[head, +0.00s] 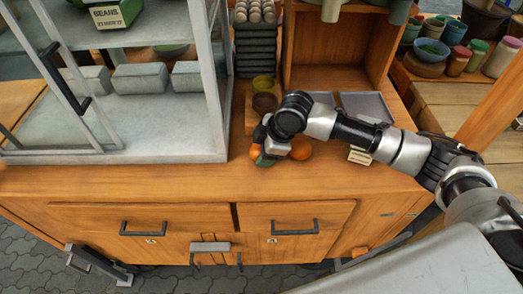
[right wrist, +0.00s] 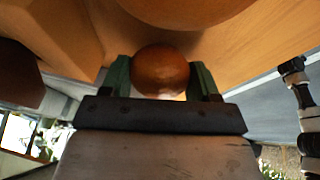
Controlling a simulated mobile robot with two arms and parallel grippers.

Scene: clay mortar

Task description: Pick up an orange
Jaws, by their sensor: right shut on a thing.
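My right gripper (head: 262,156) reaches down to the front of the wooden counter from the right. In the right wrist view the green fingers of this gripper (right wrist: 160,78) are shut on an orange (right wrist: 160,68), one finger on each side. In the head view the held orange (head: 256,152) is partly hidden by the gripper. A second orange (head: 300,148) sits on the counter just right of the gripper, partly behind my wrist. I cannot tell whether the held orange touches the counter. My left gripper is not in view.
A glass display case (head: 120,152) stands close on the left. Small bowls (head: 264,102) and a stack of dark trays (head: 256,55) are behind the gripper. A grey tray (head: 367,107) lies at the back right. The counter's front strip (head: 130,180) is clear.

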